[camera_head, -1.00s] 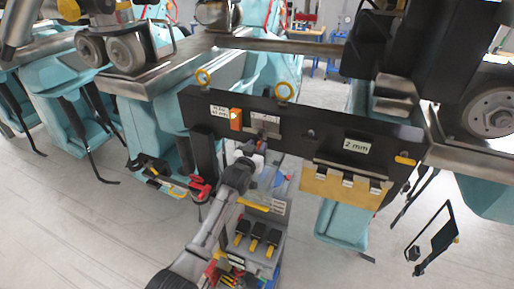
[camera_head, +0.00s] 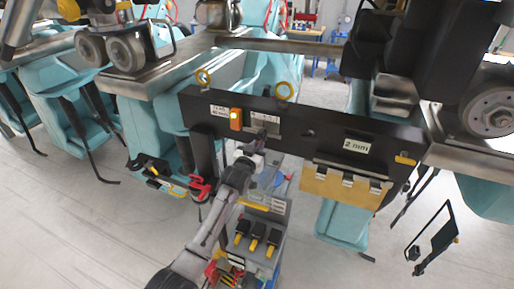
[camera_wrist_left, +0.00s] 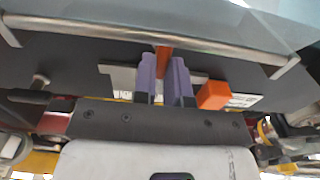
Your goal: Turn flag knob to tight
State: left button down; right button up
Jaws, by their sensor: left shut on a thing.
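The flag knob (camera_wrist_left: 163,62) shows in the left wrist view as an orange piece between the purple fingers of my left gripper (camera_wrist_left: 165,80). The gripper is shut on it, and the fingers hide much of it. In the head view my left gripper (camera_head: 261,137) reaches up to the grey plate (camera_head: 265,122) on the dark beam (camera_head: 330,136); the knob is hidden there, and its setting cannot be read. The grey plate also shows behind the fingers in the left wrist view (camera_wrist_left: 122,80). My right gripper is not in view.
An orange box (camera_head: 236,119) sits on the beam just left of the grey plate. A "2 mm" label (camera_head: 357,147) and a brass-coloured plate (camera_head: 340,187) are farther right. A tool cart (camera_head: 262,222) stands below.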

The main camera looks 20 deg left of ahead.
pick_arm(q)
jog(key=m, duration=1.1)
jog(key=d+f+m+p, duration=0.1)
jog(key=m, duration=0.5)
jog(key=shift+m, duration=0.3)
jog(key=shift+f, duration=0.1)
dwell(0.3)
jog(key=c, duration=1.2)
grip_release()
jog(key=shift+o, duration=0.2)
